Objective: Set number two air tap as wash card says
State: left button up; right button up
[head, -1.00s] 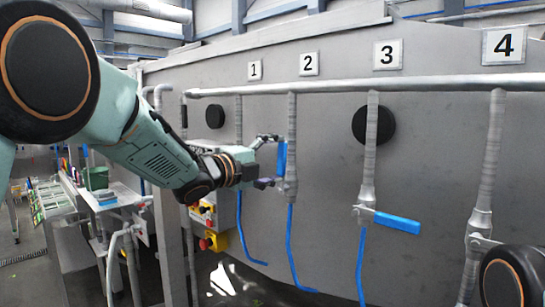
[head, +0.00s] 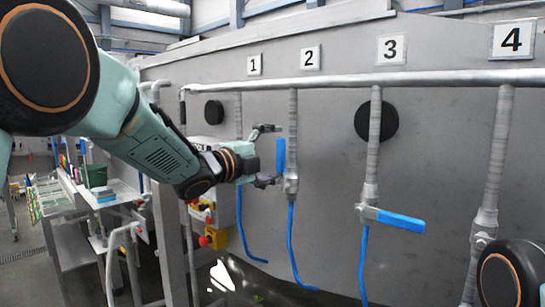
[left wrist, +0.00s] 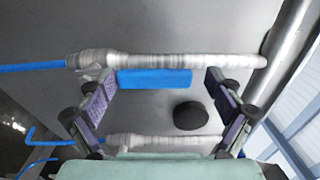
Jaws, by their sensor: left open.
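The number two air tap has a blue lever handle (head: 281,156) standing upright, in line with its grey pipe (head: 292,130) under the sign 2 (head: 310,58). My left gripper (head: 268,155) is open and empty just left of the handle, one finger near its top end and one near its bottom end. In the left wrist view the blue handle (left wrist: 155,79) shows between and beyond the two open fingers (left wrist: 162,108), with a gap at the right finger. Whether the left finger touches it I cannot tell. My right gripper is not in view. I can make out no wash card.
The number three tap's blue handle (head: 400,220) points right, across its pipe. Blue hoses hang below the taps. A red and yellow control box (head: 215,235) is under my left arm. A horizontal rail pipe (head: 350,82) runs above the taps. Signs 1 (head: 254,65) and 4 (head: 511,40) flank.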

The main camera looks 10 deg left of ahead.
pick_arm(q)
jog(key=shift+o, duration=0.7)
jog(key=shift+d+f, duration=0.2)
jog(key=shift+a, duration=0.15)
jog(key=shift+s+a, duration=0.1)
jog(key=shift+s, duration=0.05)
jog(key=shift+s+a, duration=0.35)
jog(key=shift+a, duration=0.1)
jog(key=v, duration=1)
jog(key=shift+s, duration=0.35)
